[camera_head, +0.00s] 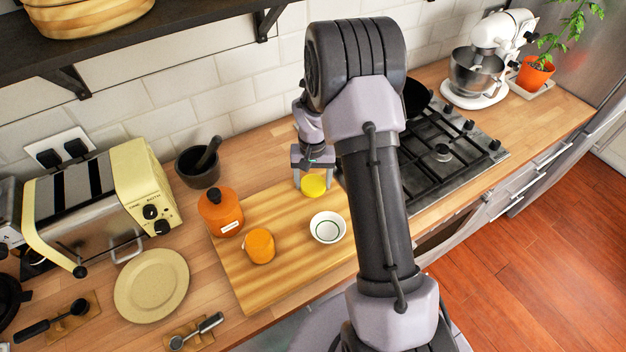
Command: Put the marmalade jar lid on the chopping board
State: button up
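A round yellow lid (313,187), which looks like the marmalade jar lid, is at the back right of the wooden chopping board (285,290). My gripper (313,183) points down over it, with a finger against each side of the lid. The gripper looks shut on it. I cannot tell whether the lid touches the board or is held just above it. An orange jar (260,246) stands on the board, front left of the lid. My arm hides the board's right side.
A white bowl (327,228) stands on the board close to the lid. An orange pot (220,211) is at the board's left edge. A dark mortar (199,166), yellow toaster (100,208) and yellow plate (151,285) stand left. A gas hob (450,150) is right. The board's front is clear.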

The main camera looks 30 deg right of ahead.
jog(key=o, duration=0.4)
notch_tip(320, 180, up, 13)
jog(key=p, duration=0.3)
notch_tip(320, 180, up, 8)
jog(key=t, duration=0.1)
send_over(312, 184)
jog(key=s+a, duration=0.2)
jog(key=a, duration=0.2)
jog(key=s+a+r+t, duration=0.1)
jog(key=s+a+r, duration=0.2)
jog(key=s, duration=0.4)
jog(key=s+a+r+n+t+y, duration=0.1)
jog(key=s+a+r+t, duration=0.1)
jog(key=s+a+r, duration=0.2)
jog(key=s+a+r+t+y, duration=0.1)
jog(key=s+a+r, duration=0.3)
jog(key=s, duration=0.6)
jog(key=a, duration=0.2)
jog(key=shift+s+a+t, duration=0.15)
jog(key=shift+a+t, duration=0.2)
jog(key=shift+t, duration=0.05)
